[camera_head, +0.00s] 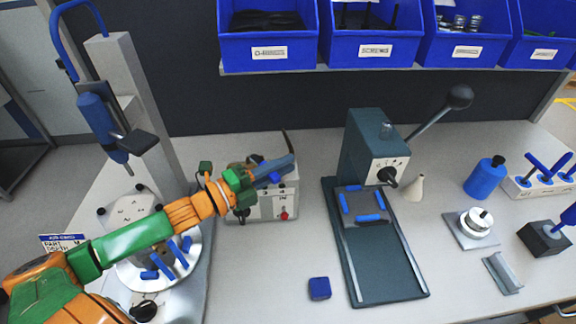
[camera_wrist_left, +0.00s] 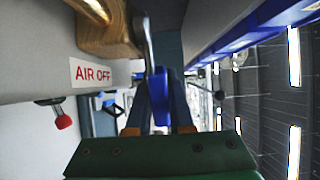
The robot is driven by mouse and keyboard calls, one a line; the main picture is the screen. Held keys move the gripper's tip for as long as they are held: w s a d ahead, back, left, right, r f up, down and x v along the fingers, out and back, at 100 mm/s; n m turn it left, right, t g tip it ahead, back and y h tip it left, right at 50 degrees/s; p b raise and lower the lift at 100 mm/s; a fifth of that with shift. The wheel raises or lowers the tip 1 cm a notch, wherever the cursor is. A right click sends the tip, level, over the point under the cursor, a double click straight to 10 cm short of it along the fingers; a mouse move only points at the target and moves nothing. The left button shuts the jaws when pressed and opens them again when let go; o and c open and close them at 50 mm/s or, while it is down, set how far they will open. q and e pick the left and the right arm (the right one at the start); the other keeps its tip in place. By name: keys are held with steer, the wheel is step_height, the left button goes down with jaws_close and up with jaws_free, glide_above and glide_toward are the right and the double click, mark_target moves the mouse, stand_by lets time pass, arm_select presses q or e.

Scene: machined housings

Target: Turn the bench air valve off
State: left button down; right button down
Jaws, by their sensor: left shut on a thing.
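The bench air valve shows in the left wrist view as a brass body (camera_wrist_left: 108,28) with a metal lever ending in a blue handle (camera_wrist_left: 160,98). A white "AIR OFF" label (camera_wrist_left: 91,73) is on the grey face beside it. My left gripper (camera_head: 276,168) is at the top of a grey box (camera_head: 262,208) in the head view. In the left wrist view its fingers (camera_wrist_left: 162,92) are shut on the blue handle, one on each side. In the head view the gripper hides most of the valve. My right gripper is not in view.
A dark green press (camera_head: 372,140) with a long lever stands right of the box. A round fixture (camera_head: 189,272) lies beneath my left arm. Blue bins (camera_head: 268,51) hang along the back.

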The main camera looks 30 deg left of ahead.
arm_select(q)
steer(key=shift+r, duration=0.1)
steer(key=c, duration=0.8)
jaws_free()
steer(key=p+v, duration=0.1)
steer(key=v, duration=0.6)
